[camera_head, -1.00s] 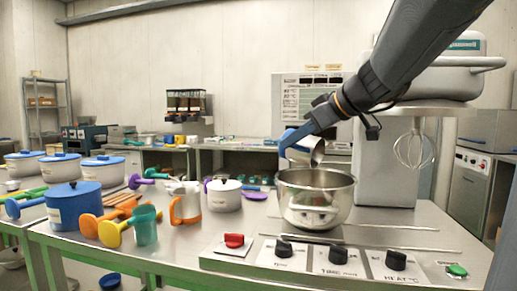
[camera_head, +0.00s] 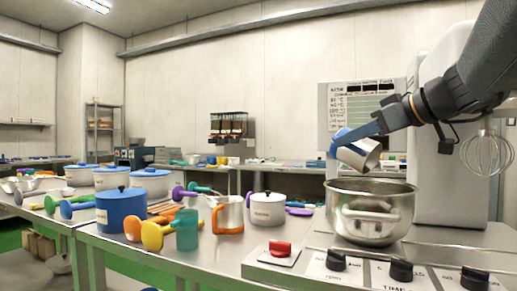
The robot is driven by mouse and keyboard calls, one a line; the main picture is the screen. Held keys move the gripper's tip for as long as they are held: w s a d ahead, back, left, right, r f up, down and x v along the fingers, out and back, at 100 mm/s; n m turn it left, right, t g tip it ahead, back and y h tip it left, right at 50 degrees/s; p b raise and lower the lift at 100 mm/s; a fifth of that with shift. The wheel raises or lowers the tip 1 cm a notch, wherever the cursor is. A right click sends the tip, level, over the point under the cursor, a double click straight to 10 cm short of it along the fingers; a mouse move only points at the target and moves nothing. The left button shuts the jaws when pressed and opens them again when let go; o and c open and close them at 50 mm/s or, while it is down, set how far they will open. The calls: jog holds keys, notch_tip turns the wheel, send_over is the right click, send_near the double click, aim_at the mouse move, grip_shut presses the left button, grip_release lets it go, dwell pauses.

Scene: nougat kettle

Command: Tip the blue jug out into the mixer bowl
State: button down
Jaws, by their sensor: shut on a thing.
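The blue jug (camera_head: 361,153) is a metal jug with a blue handle (camera_head: 334,143). It hangs tilted in the air above the mixer bowl, apart from its rim. The mixer bowl (camera_head: 372,222) is shiny steel and stands on the mixer base at the right. My gripper (camera_head: 345,138) is shut on the jug's blue handle, reaching in from the upper right. The fingertips are hard to make out against the handle. The inside of the bowl is mostly hidden, and I cannot see any contents pouring.
The whisk (camera_head: 486,154) hangs to the right of the bowl by the mixer column (camera_head: 448,170). A white lidded pot (camera_head: 267,210), an orange-handled metal jug (camera_head: 228,214), a teal cup (camera_head: 187,230) and a blue pot (camera_head: 116,211) stand left. A red switch (camera_head: 280,248) and black knobs are in front.

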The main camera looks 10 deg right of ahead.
jog(key=shift+b, duration=0.3)
jog(key=shift+s+d+r+t+y+b, duration=0.25)
jog(key=shift+s+t+y+b, duration=0.15)
jog(key=shift+t+b, duration=0.5)
jog(key=shift+s+d+r+t+y, duration=0.15)
jog(key=shift+s+r+t+y, duration=0.15)
jog(key=shift+t+y, duration=0.1)
